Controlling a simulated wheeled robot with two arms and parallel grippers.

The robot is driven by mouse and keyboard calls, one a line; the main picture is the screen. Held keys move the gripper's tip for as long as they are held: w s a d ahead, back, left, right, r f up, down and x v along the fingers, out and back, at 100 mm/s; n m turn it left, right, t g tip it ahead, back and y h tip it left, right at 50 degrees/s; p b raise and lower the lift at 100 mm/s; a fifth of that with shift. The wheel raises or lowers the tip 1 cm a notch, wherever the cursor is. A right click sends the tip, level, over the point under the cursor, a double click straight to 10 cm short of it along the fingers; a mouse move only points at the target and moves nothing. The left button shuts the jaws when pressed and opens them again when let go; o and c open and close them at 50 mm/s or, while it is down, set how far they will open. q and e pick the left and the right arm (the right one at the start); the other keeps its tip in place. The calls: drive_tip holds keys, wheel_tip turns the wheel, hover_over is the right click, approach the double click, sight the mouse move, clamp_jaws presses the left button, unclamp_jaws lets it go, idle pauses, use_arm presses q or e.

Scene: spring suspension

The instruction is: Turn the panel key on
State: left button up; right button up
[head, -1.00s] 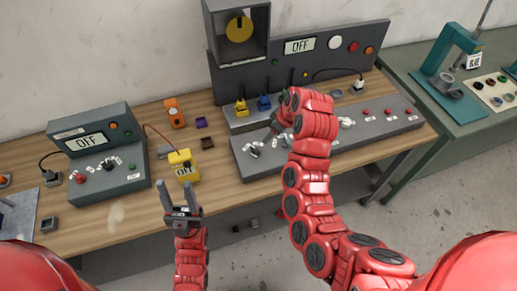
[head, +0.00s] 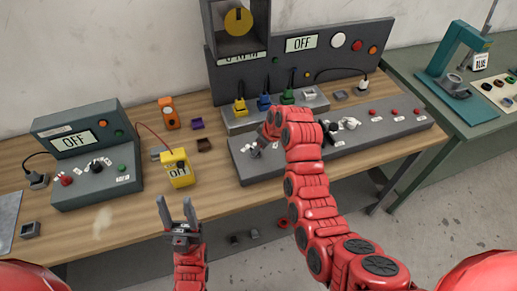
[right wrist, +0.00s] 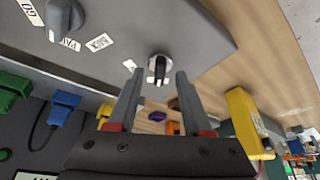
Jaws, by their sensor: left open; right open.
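The key switch (right wrist: 159,68), a dark bar on a round silver base, sits on the sloped grey panel (head: 340,148). In the right wrist view it lies between the tips of my open right gripper, with gaps at both sides; I cannot tell whether the fingers reach around it. In the head view my right gripper (head: 262,146) is over the panel's left end and partly hides the key. The display (head: 301,44) behind reads OFF. My left gripper (head: 178,211) is open and empty in front of the table edge.
A darker knob (right wrist: 64,18) stands beside the key. Yellow, blue and green plugs (head: 264,102) stand behind the panel. A yellow meter (head: 177,168) and a smaller control box (head: 92,160) are to the left.

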drive_tip(key=shift+x, duration=0.95)
clamp_jaws()
